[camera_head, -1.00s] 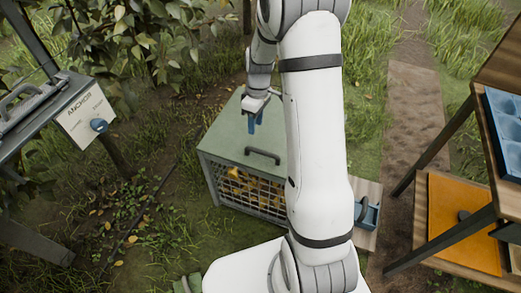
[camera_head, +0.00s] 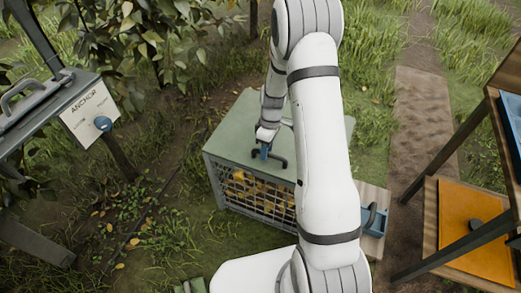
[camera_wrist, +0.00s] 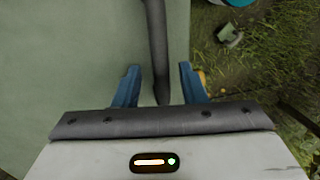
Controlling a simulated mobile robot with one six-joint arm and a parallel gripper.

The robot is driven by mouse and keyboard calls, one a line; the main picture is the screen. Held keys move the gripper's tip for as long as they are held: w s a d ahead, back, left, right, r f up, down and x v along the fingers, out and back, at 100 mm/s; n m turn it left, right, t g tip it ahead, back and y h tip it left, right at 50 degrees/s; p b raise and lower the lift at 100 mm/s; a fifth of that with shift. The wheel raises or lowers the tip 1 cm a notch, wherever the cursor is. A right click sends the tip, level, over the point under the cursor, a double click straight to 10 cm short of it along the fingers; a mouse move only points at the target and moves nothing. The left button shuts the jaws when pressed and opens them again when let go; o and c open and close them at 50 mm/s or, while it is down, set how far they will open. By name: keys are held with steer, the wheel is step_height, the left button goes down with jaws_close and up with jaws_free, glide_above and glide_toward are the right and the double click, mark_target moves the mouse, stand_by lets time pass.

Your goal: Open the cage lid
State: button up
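The cage (camera_head: 236,206) stands on the ground left of my arm, with a wire mesh front and yellow-orange things inside. Its flat green lid (camera_head: 228,133) lies closed on top. A dark bar handle (camera_head: 281,163) is on the lid near the front edge. In the wrist view the handle (camera_wrist: 155,35) runs between the two blue fingers. My gripper (camera_head: 263,152) is at the handle. It also shows in the wrist view (camera_wrist: 159,75), open, with gaps on both sides of the bar. My arm hides the right part of the cage.
A dark stand with an ANCHOR sign (camera_head: 88,112) and blue knob is on the left. A wooden rack with an orange panel (camera_head: 473,231) is on the right. A blue holder (camera_head: 374,219) sits on a board right of my arm. Leafy branches (camera_head: 130,40) hang behind.

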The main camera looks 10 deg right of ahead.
jaws_close()
stand_by(0.3)
